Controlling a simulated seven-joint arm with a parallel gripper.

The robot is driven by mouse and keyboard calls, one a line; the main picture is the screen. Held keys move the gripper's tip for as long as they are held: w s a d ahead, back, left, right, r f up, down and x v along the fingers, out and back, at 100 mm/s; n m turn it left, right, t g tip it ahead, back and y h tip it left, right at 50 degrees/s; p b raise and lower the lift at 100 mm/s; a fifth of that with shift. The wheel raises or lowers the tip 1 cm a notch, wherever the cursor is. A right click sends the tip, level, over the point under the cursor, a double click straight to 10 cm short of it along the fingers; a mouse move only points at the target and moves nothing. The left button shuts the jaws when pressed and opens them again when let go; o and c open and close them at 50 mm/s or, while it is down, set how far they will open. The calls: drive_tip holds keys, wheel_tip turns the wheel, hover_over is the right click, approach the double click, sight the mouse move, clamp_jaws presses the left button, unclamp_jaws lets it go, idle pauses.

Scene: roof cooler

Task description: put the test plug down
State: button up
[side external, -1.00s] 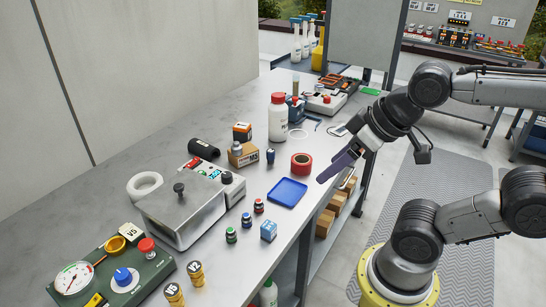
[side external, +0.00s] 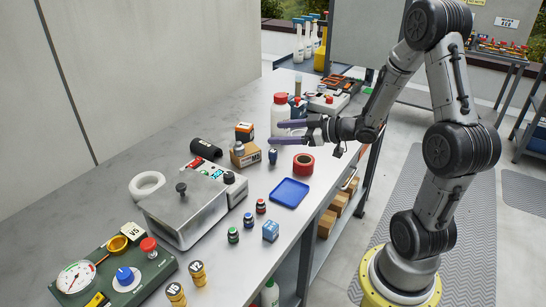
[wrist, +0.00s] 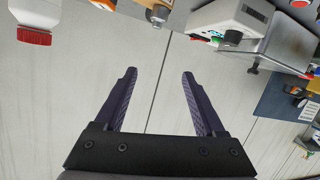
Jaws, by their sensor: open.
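My gripper (side external: 275,132) is over the back part of the grey bench, its two purple fingers spread and pointing left in the side view. In the wrist view the fingers (wrist: 159,73) are apart with nothing between them, only the pale wall behind. I cannot tell for sure which item is the test plug. A small dark blue cylinder (side external: 272,156) stands on the bench below the gripper, and a black cylinder (side external: 206,148) lies to its left. An empty blue tray (side external: 289,193) lies near the bench's front edge.
A white red-capped bottle (side external: 280,115) stands close by the fingers; it also shows in the wrist view (wrist: 33,22). Bare bench (side external: 110,190) lies along the wall.

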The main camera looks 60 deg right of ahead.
drive_tip(key=s+d+f+m, duration=0.1)
drive_tip(key=d+f, duration=0.1)
drive_tip(key=s+d+f+m+h, duration=0.1)
drive_tip(key=s+d+f, duration=0.1)
drive_tip(key=f, duration=0.1)
drive_tip(key=s+d+f+m, duration=0.1)
drive_tip(key=s+d+f, duration=0.1)
drive_tip(key=shift+d+f+m+g+h, duration=0.15)
drive_tip(key=shift+f+m+g+h, duration=0.15)
drive_tip(key=shift+f+g, duration=0.1)
drive_tip(key=shift+s+d+f, duration=0.1)
drive_tip(key=shift+s+d, duration=0.05)
drive_tip(key=shift+d, duration=0.2)
approach(273, 151)
drive_tip(key=x, duration=0.4)
drive_tip(key=shift+w+d+f, duration=0.2)
drive_tip(key=shift+w+f, duration=0.1)
drive_tip(key=shift+f, duration=0.1)
drive_tip(key=shift+x, duration=2.75)
drive_tip(key=shift+a, duration=0.15)
clamp_jaws()
